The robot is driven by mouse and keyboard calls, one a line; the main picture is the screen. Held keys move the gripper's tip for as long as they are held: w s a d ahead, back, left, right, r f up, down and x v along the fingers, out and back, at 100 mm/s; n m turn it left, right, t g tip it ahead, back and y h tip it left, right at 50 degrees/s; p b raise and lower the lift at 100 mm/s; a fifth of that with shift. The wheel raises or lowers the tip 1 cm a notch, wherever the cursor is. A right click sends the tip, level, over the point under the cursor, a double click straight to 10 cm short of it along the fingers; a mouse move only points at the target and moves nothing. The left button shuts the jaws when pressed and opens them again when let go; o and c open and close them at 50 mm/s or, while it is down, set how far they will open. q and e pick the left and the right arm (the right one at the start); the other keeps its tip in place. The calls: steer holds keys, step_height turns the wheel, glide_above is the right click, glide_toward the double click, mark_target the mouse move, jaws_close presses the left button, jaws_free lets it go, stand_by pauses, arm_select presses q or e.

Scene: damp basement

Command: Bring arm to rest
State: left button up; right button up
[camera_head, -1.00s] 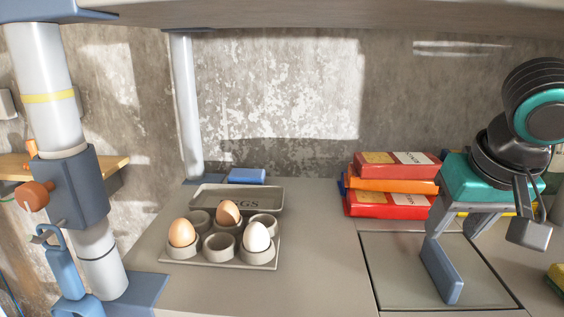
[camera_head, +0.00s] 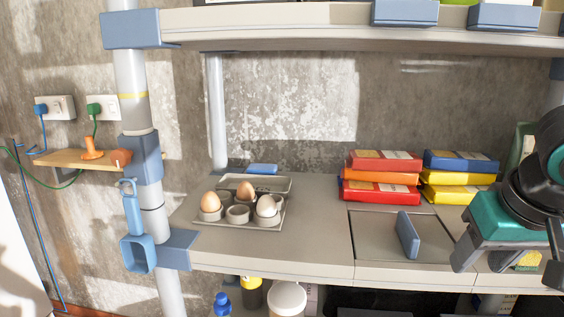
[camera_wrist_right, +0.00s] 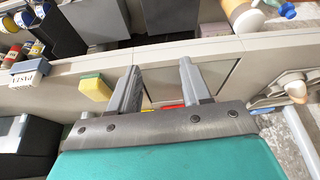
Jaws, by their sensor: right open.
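My right gripper (camera_head: 482,256), with a teal body, is at the right of the head view, in front of the shelf's right part. In the right wrist view its two grey fingers (camera_wrist_right: 158,72) stand apart with nothing between them. The gripper is clear of the egg tray (camera_head: 238,224). My left gripper is in neither view.
A panel with an upright blue handle (camera_head: 407,235) lies left of the right gripper. Stacked red and orange books (camera_head: 380,178) and blue and yellow ones (camera_head: 460,175) stand behind. A shelf (camera_head: 300,32) runs above. A yellow-green sponge (camera_wrist_right: 96,90) shows in the wrist view.

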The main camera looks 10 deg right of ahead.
step_height(320, 180, down, 19)
steer(key=s+a+n+y, duration=0.2)
steer(key=n, duration=0.2)
steer(key=s+a+f, duration=0.9)
steer(key=a, duration=0.1)
arm_select(q)
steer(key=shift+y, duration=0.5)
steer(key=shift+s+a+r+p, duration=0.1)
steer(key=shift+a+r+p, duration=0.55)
steer(key=shift+p, duration=0.8)
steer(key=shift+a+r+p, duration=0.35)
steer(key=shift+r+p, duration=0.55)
steer(key=shift+p, duration=0.55)
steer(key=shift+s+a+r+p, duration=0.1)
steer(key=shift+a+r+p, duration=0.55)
steer(key=shift+p, duration=0.8)
arm_select(e)
steer(key=w+a+n+t+y, duration=0.1)
steer(key=w+a+t, duration=0.1)
steer(key=w+t, duration=0.4)
steer(key=shift+w+a+f, duration=0.35)
steer(key=shift+w, duration=0.2)
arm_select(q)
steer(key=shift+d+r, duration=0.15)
